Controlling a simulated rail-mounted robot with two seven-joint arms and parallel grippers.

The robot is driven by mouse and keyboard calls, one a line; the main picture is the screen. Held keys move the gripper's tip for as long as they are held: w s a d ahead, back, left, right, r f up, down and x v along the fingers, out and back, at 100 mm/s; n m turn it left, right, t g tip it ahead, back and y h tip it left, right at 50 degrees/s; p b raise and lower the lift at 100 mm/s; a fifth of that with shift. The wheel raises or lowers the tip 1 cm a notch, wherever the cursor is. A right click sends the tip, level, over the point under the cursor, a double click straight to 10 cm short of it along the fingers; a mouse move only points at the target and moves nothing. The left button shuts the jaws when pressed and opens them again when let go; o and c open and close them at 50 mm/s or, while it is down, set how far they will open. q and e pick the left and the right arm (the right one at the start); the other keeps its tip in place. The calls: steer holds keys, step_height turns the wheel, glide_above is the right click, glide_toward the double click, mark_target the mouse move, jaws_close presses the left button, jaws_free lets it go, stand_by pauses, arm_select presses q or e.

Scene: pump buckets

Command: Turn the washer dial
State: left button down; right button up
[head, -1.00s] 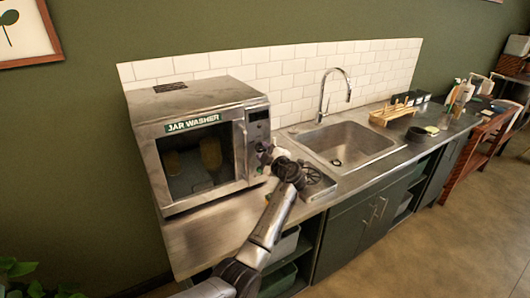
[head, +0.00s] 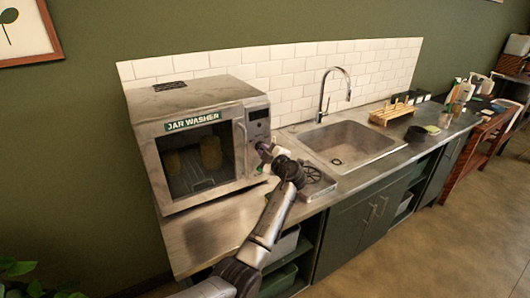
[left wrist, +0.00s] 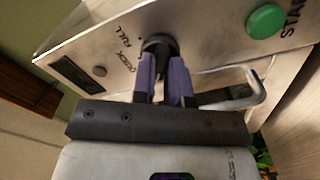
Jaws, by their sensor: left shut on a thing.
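The jar washer (head: 195,140) is a steel box with a glass door, on the left end of the counter. My left gripper (head: 264,150) is at its right-hand control panel (head: 257,122). In the left wrist view, the purple fingers of my left gripper (left wrist: 167,75) are shut on the dark round dial (left wrist: 158,44). The panel is tilted there, with the words "QUICK" and "FULL" beside the dial. The gripper partly hides the dial, so its exact setting is unclear. My right gripper is not in view.
A green start button (left wrist: 265,21) and the door handle (left wrist: 250,90) are close to the dial. The sink (head: 347,142) is to the right.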

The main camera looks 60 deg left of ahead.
arm_select(q)
steer(key=m+p, duration=0.3)
steer(key=m, duration=2)
steer(key=shift+m, duration=0.4)
steer(key=shift+w, duration=0.1)
steer(key=c, duration=1.1)
jaws_free()
steer(key=shift+c, duration=0.2)
